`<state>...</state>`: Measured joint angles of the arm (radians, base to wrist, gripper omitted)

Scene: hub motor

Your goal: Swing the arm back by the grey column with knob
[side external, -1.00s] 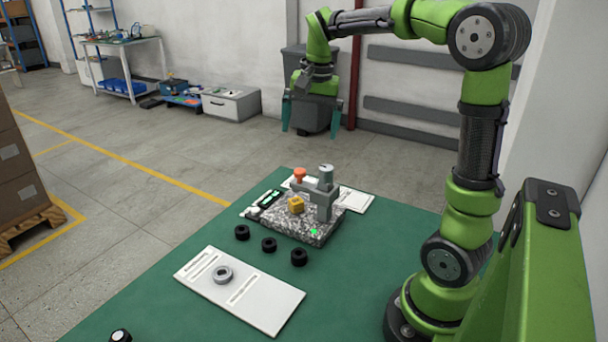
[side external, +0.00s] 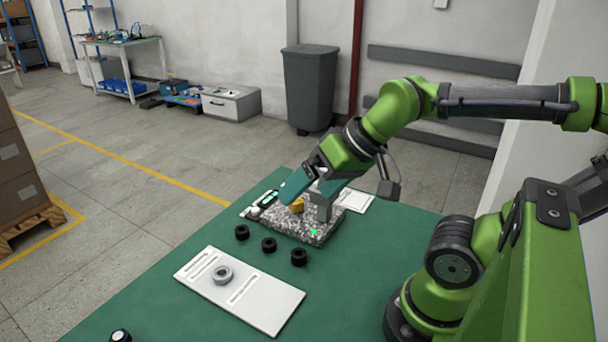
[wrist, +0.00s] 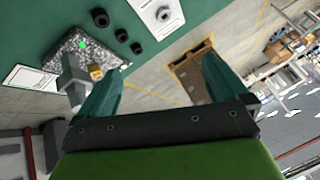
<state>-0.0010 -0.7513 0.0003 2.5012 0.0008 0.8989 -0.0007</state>
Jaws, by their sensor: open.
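The grey column (side external: 323,206) stands on the speckled base plate (side external: 290,228) on the green table. Its top and the orange knob seen earlier are hidden by my gripper in the side view. The column also shows in the wrist view (wrist: 72,78), left of my left finger, with the yellow block (wrist: 96,72) beside it. My gripper (side external: 298,184) hangs tilted over the back of the fixture, its teal fingers near the column top. In the wrist view my gripper (wrist: 162,66) is open with nothing between the fingers. Contact with the column cannot be told.
Several black rings (side external: 269,244) lie in front of the base plate. A white board (side external: 262,301) with a grey ring (side external: 222,274) lies nearer the front. A white sheet (side external: 356,200) lies behind the fixture.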

